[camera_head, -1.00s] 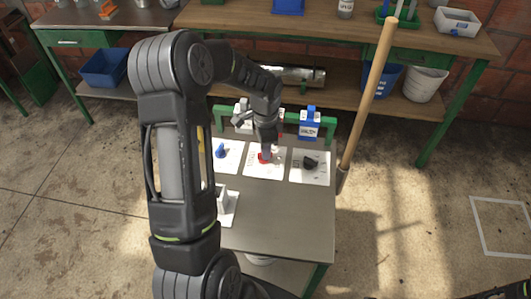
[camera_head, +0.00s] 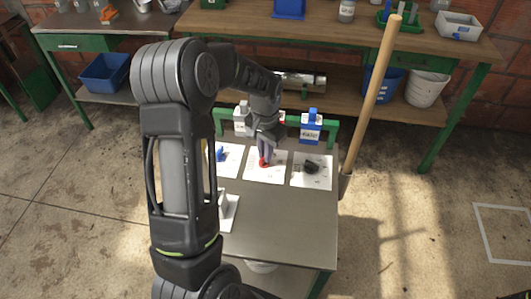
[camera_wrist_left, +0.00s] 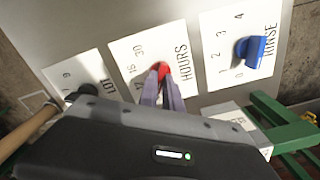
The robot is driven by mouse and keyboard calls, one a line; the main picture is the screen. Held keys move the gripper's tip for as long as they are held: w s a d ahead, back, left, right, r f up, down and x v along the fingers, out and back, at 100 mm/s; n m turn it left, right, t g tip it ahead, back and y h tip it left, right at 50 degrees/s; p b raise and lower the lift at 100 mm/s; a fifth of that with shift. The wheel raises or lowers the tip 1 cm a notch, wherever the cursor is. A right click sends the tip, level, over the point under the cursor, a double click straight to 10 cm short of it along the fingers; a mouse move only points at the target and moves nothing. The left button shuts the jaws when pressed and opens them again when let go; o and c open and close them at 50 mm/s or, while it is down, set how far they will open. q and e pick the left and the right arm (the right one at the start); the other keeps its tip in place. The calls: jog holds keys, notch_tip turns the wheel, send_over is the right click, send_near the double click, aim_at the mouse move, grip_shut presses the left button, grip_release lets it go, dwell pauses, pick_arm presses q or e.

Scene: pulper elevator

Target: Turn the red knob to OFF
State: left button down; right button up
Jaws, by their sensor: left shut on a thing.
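The red knob (camera_wrist_left: 161,69) sits on the middle white label plate (camera_wrist_left: 148,45), marked HOURS with numbers such as 16 and 30, in the left wrist view. My left gripper (camera_wrist_left: 161,84) is shut on the red knob, its two fingers on either side of it. In the head view the red knob (camera_head: 264,162) shows just under the tips of my left gripper (camera_head: 265,152), which points down at the table. No OFF mark is readable; part of the plate is hidden by the gripper. My right gripper is not in view.
A blue knob (camera_wrist_left: 250,50) on the RINSE plate and a black knob (camera_head: 311,168) on the LOT plate flank it. A blue-capped bottle (camera_head: 311,128) and a green rail (camera_head: 331,128) stand behind. A wooden handle (camera_head: 372,95) rises at the right.

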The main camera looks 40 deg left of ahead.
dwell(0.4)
pick_arm(q)
jog(key=c, duration=1.5)
grip_release()
notch_tip(320, 180, up, 8)
jog(key=shift+f, duration=0.1)
jog(key=shift+d, duration=0.1)
